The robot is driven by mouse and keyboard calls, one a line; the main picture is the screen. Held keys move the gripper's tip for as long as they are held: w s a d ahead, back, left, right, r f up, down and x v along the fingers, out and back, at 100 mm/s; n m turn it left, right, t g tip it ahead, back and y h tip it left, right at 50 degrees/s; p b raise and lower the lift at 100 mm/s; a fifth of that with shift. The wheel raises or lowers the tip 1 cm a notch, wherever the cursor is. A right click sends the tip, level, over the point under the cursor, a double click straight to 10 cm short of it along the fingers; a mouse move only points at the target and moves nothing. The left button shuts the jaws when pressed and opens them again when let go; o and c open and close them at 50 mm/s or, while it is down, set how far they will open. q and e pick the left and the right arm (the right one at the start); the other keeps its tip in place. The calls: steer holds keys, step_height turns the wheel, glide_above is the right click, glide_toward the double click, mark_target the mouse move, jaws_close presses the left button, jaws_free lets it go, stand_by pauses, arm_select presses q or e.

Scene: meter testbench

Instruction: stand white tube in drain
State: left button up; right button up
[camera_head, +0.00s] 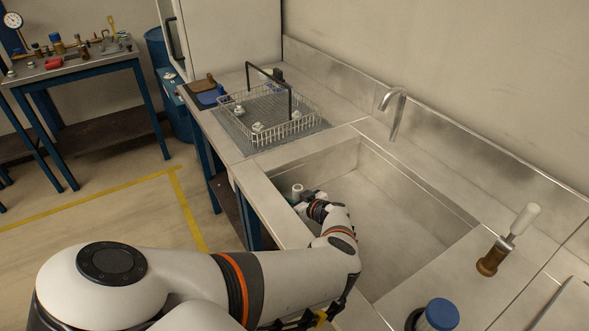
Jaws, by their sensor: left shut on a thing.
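My left arm reaches from the lower left over the front rim of the metal sink (400,215). My left gripper (301,201) is at the sink's near left corner, small and partly hidden by its own wrist. It is shut on a short, pale tube, the white tube (297,189), whose top end shows above the fingers. The tube looks about upright. Its lower end is hidden, so I cannot tell what it touches. The drain cannot be made out; my arm covers part of the basin. My right gripper is not in view.
A wire basket (268,112) with a black handle and small fittings stands left of the sink. A faucet (395,108) rises behind the basin. The visible basin floor is clear.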

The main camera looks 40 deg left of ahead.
arm_select(q)
steer(key=o, duration=1.1)
steer(key=shift+f, duration=0.1)
steer(key=shift+c, duration=0.2)
steer(key=shift+r, duration=0.25)
steer(key=p+v, duration=0.5)
steer(key=v, duration=0.2)
steer(key=shift+d, duration=0.2)
